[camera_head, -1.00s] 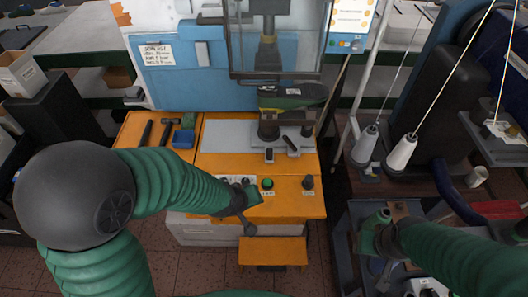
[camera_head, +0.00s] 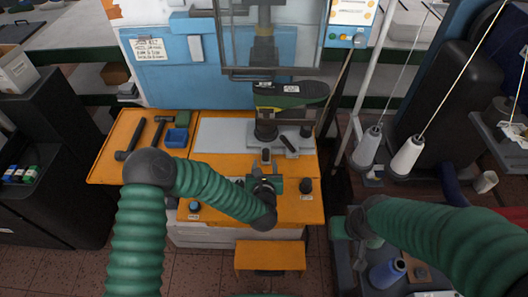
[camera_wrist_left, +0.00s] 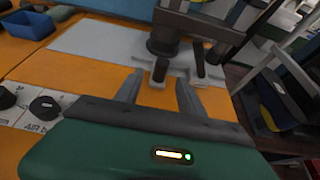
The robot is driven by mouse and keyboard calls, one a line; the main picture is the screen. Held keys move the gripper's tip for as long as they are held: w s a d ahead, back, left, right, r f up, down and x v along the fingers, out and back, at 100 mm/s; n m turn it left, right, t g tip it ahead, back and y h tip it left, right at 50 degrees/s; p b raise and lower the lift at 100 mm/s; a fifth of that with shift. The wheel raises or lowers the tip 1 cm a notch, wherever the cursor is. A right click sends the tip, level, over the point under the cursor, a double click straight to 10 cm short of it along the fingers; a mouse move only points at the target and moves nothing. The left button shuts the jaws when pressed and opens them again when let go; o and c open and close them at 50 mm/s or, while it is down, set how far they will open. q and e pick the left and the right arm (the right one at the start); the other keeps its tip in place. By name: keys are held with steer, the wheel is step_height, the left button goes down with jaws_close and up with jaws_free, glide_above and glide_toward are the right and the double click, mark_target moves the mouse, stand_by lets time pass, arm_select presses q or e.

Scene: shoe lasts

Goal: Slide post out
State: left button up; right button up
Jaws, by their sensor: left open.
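A dark upright post (camera_head: 266,131) stands on a grey metal plate on the orange bench and carries a green-and-black shoe last (camera_head: 291,95). The post's lower part also shows in the wrist view (camera_wrist_left: 163,38). A small dark block (camera_wrist_left: 161,69) and a dark lever (camera_wrist_left: 200,62) sit in front of it. My left gripper (camera_head: 264,170) is open and empty, in front of the small block; its two fingers (camera_wrist_left: 159,88) point at the fixture in the wrist view. My right gripper (camera_head: 362,232) is low at the right; its jaws are unclear.
A blue bin (camera_head: 177,137) and hammers (camera_head: 160,130) lie on the bench's left. Dark knobs (camera_head: 305,185) line the front edge. A clear guard (camera_head: 268,40) hangs above the fixture. White thread cones (camera_head: 407,154) stand to the right.

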mark_target(266, 155)
arm_select(q)
steer(key=x, duration=0.8)
steer(key=shift+w+d+f+p, duration=0.1)
steer(key=shift+w+d+p, duration=0.15)
steer(key=shift+w+p, duration=0.05)
steer(key=shift+w+a+f, duration=0.15)
steer(key=shift+w, duration=0.05)
steer(key=shift+c, duration=0.5)
jaws_close()
